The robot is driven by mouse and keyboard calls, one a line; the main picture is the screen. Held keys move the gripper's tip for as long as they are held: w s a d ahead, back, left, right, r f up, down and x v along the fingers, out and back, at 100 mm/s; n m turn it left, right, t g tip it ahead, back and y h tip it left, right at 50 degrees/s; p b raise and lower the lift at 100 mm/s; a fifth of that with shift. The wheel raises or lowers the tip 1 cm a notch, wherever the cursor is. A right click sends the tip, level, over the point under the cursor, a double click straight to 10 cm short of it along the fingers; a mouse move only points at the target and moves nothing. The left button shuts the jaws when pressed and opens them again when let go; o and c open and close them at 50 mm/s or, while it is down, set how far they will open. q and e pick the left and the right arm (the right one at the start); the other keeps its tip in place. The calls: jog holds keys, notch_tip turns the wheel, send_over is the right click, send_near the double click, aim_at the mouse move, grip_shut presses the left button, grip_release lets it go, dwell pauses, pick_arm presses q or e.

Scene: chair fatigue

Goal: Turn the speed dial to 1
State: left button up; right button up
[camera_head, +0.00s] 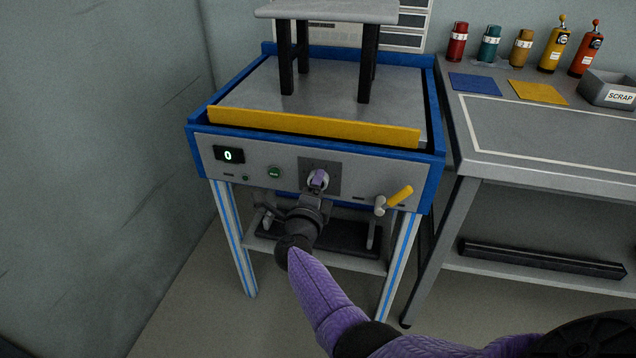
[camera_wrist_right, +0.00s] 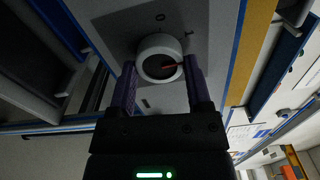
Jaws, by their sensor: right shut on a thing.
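The speed dial (camera_wrist_right: 157,44) is a round, light grey knob with a red pointer line, on a dark square plate (camera_head: 333,165) in the machine's front panel. My right gripper (camera_wrist_right: 160,76) is shut on the dial, one purple finger on each side of it. In the wrist view, the red pointer reaches from the dial's middle toward the right finger. In the head view, the gripper covers most of the dial. The display (camera_head: 228,155) left of the dial reads 0. My left gripper is not in view.
A green button (camera_head: 274,172) lies left of the dial, and a lever with a yellow handle (camera_head: 398,197) sticks out to its right. A yellow bar (camera_head: 310,127) runs above the panel. A workbench (camera_head: 545,140) with bottles and a scrap bin (camera_head: 610,90) stands at right.

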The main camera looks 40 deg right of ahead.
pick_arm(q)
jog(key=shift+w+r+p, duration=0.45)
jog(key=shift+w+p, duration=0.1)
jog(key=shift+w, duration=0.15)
pick_arm(e)
jog(key=shift+n, duration=1.9)
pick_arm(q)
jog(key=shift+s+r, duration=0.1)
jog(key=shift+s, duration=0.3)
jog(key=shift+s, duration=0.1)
pick_arm(e)
jog(key=o, duration=1.3)
pick_arm(q)
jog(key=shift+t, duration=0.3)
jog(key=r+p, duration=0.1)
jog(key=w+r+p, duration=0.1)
jog(key=p, duration=0.1)
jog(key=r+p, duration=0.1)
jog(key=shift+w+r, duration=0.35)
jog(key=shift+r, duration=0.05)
pick_arm(e)
jog(key=v, duration=1)
